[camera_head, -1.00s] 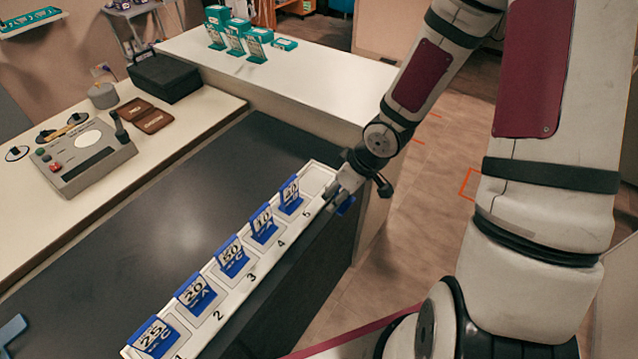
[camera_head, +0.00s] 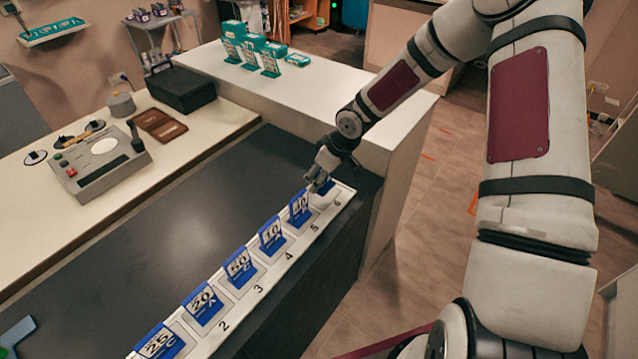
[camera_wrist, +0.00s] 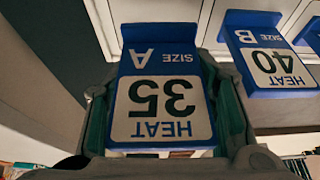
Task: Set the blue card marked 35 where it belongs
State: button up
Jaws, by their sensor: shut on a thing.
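The blue card marked 35 (camera_wrist: 160,100), which also reads HEAT and SIZE A, appears upside down in the wrist view between the two fingers of my gripper (camera_head: 318,184). My gripper is shut on it. In the head view, only a bit of its blue (camera_head: 328,186) shows beside the fingers. The card is at the numbered white rack (camera_head: 303,243), over place 6 at its far end. I cannot tell whether its base touches the rack. The card marked 40, size B (camera_head: 299,208), stands in place 5, close beside it.
Cards marked 10 (camera_head: 271,234), 50 (camera_head: 239,266), 20 (camera_head: 203,302) and 25 (camera_head: 160,343) fill places 4 down to 1. A white counter (camera_head: 340,95) rises just behind the rack's far end.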

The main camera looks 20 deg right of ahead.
jog(key=shift+w, duration=0.4)
jog(key=shift+f, duration=1.75)
jog(key=shift+f, duration=0.1)
jog(key=o, duration=1.3)
